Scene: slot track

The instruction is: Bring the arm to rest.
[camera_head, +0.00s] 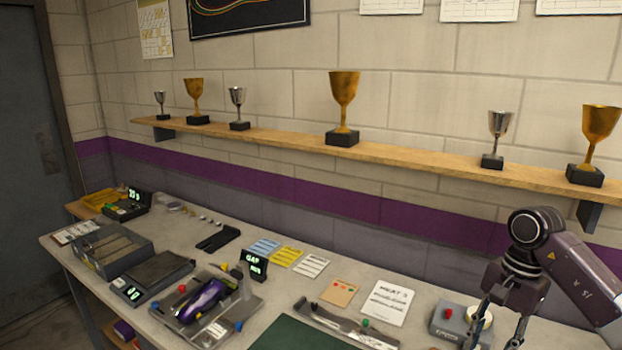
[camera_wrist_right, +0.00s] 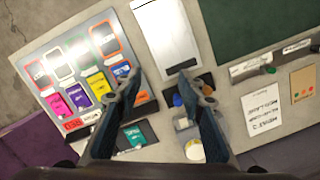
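My right gripper (camera_head: 493,338) is at the lower right of the head view, above the right part of the bench (camera_head: 400,285). Its fingers point down and stand apart. In the right wrist view the gripper (camera_wrist_right: 160,84) is open, with two separate fingertips and nothing held between them. The bench top and a board of coloured cards (camera_wrist_right: 82,75) show beyond the fingers. My left arm and gripper are not in view.
A purple slot car (camera_head: 203,299) sits on a grey fixture on the bench. A grey box with a red knob (camera_head: 448,315) is close to my right gripper. A wooden shelf (camera_head: 270,137) with several trophies runs along the wall. A green mat (camera_head: 295,337) lies at the front.

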